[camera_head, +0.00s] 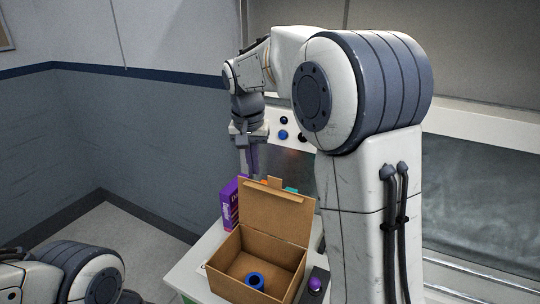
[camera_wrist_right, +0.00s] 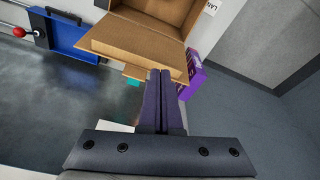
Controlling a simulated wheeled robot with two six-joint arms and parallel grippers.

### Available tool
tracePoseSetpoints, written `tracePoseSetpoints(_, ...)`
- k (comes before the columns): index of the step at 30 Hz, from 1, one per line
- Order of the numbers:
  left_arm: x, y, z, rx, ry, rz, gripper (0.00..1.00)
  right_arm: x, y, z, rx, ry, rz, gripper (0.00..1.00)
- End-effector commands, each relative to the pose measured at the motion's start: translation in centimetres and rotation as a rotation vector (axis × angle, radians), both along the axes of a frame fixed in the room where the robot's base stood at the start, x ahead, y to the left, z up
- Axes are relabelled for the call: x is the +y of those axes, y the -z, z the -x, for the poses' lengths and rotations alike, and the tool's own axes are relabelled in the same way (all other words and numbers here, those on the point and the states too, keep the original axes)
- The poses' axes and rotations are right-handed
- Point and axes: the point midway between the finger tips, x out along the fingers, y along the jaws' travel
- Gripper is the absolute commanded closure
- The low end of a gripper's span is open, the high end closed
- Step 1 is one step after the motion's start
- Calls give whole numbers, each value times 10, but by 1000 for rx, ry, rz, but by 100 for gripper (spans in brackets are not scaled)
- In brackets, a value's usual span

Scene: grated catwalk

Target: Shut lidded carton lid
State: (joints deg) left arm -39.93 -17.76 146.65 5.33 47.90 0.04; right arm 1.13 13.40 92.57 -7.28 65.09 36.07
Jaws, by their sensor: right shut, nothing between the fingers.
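The brown lidded carton (camera_head: 238,278) stands on a small white table with its lid (camera_head: 277,212) raised upright at the far side. A blue ring-shaped item (camera_head: 255,280) lies inside on the carton floor. My right gripper (camera_head: 254,170) is behind and above the lid's top edge, fingers pointing down, shut and empty. In the right wrist view the shut dark purple fingers (camera_wrist_right: 160,74) overlap the lid (camera_wrist_right: 130,48); I cannot tell whether they touch it. Only part of my left arm shows at the bottom left of the head view; its gripper is out of view.
A purple box (camera_head: 230,203) stands just behind the carton's left side, close to the right fingers. A dark item with a purple knob (camera_head: 315,284) sits at the carton's right. A panel with blue knobs (camera_head: 283,135) is behind. The table (camera_head: 190,272) has bare room at left.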

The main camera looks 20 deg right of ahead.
Motion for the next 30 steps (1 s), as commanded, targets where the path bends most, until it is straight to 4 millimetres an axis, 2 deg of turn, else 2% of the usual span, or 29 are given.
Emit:
tracePoseSetpoints(1,0,-13,0,0,0,0,50,-29,-17,-13,-12,97,9,100)
tracePoseSetpoints(3,0,-18,0,0,0,0,50,-58,-26,-23,-25,195,19,100)
tracePoseSetpoints(7,0,-21,0,1,0,-1,50,-86,-34,-31,-41,291,28,100)
tracePoseSetpoints(11,0,-22,0,1,0,-1,50,-93,-27,-33,-42,309,32,100)
tracePoseSetpoints(14,0,-24,0,1,-1,-1,50,-95,-13,-34,-39,307,31,100)
tracePoseSetpoints(25,0,-43,0,1,-1,-1,50,-109,61,-46,-38,304,30,100)
tracePoseSetpoints(30,0,-53,0,1,-2,-1,50,-89,57,-32,-44,300,30,100)
